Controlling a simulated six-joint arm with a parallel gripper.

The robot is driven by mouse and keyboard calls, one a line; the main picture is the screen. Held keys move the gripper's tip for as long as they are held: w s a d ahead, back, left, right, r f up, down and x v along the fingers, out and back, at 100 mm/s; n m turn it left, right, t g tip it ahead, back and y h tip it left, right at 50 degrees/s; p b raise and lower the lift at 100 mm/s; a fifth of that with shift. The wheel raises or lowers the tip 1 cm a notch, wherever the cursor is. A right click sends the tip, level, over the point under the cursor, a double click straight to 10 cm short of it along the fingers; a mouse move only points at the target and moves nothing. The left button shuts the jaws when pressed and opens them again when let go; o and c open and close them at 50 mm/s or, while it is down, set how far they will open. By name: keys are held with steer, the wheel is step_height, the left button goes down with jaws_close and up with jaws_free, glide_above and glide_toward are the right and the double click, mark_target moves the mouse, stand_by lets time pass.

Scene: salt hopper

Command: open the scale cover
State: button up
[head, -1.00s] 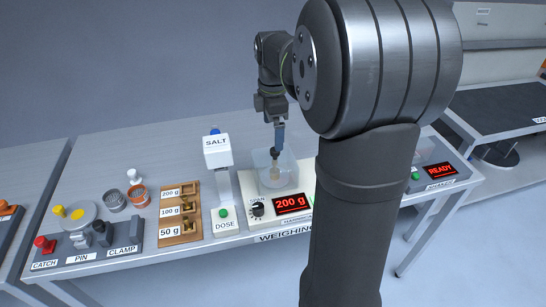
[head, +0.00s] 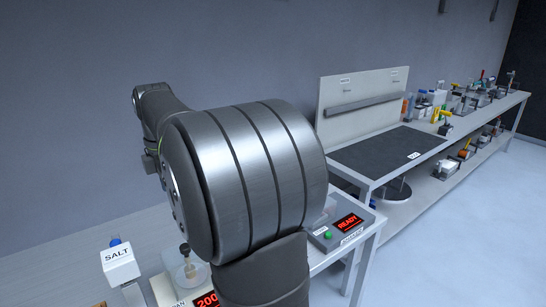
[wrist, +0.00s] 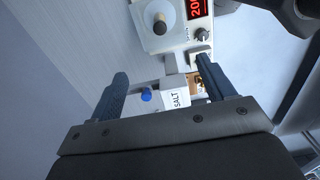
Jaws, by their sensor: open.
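The scale (head: 163,290) stands at the lower left of the head view, partly behind my arm, with its red display cut off. In the head view my arm hides the gripper.
A shaker unit (head: 343,226) reading READY is at the right. A further bench (head: 385,153) with a dark mat stands behind it.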

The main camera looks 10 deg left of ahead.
steer(key=shift+d+r, duration=0.15)
steer(key=shift+r, duration=0.35)
steer(key=c, duration=0.4)
steer(key=shift+f, duration=0.3)
steer(key=shift+c, duration=0.5)
glide_above(188, 262)
steer(key=w+a, duration=0.1)
steer(key=w, duration=0.1)
step_height(188, 262, down, 17)
steer(key=shift+a+r, duration=0.1)
